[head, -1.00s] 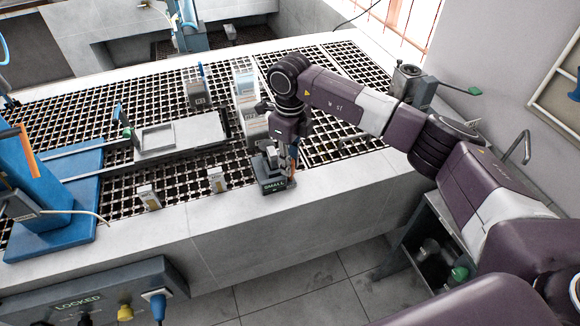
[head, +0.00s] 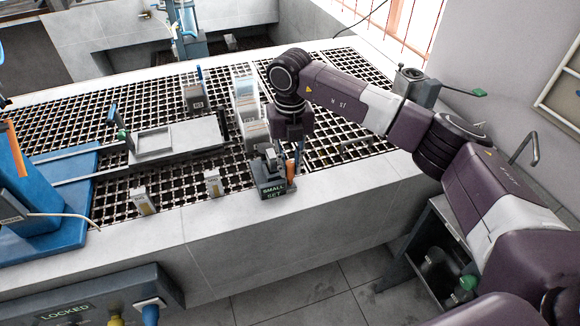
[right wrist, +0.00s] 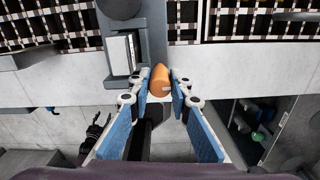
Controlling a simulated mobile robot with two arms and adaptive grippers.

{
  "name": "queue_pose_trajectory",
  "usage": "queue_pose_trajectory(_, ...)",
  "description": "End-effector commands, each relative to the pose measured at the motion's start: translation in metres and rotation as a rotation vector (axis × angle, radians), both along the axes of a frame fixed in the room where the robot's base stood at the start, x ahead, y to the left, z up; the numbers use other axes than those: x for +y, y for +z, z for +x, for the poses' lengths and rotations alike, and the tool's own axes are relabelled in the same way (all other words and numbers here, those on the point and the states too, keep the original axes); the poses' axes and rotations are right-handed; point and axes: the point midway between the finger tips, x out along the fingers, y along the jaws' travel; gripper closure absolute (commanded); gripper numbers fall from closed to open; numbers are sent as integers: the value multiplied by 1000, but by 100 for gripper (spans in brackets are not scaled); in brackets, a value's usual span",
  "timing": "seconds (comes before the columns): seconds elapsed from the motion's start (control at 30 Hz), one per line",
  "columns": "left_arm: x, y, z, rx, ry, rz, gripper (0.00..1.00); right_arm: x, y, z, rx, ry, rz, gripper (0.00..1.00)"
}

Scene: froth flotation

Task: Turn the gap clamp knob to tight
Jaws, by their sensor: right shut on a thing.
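The gap clamp (head: 271,180) is a small dark device at the front edge of the grated bench, with a green label reading "SMALL SET".
Pale blocks (head: 245,100) stand behind the clamp. A grey tray (head: 175,140) and small upright blocks (head: 212,183) are to the left. A panel labelled "LOCKED" (head: 95,295) is below. A grey device with a green-tipped handle (head: 418,88) stands at the back right.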

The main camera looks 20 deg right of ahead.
Motion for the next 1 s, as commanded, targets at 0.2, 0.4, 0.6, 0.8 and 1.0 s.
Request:
queue_pose_trajectory(0.2,0,-2,0,0,0,0,53,0,2,2,-5,-52,2,100)
queue_pose_trajectory(0.4,0,-2,0,0,0,0,53,0,2,2,-6,-65,1,100)
queue_pose_trajectory(0.6,0,-2,0,0,0,0,53,0,2,2,-6,-65,1,100)
queue_pose_trajectory(0.8,0,-2,0,0,0,0,53,0,2,2,-6,-64,0,68)
queue_pose_trajectory(1.0,0,-3,0,0,0,0,53,0,1,1,-3,-63,1,64)
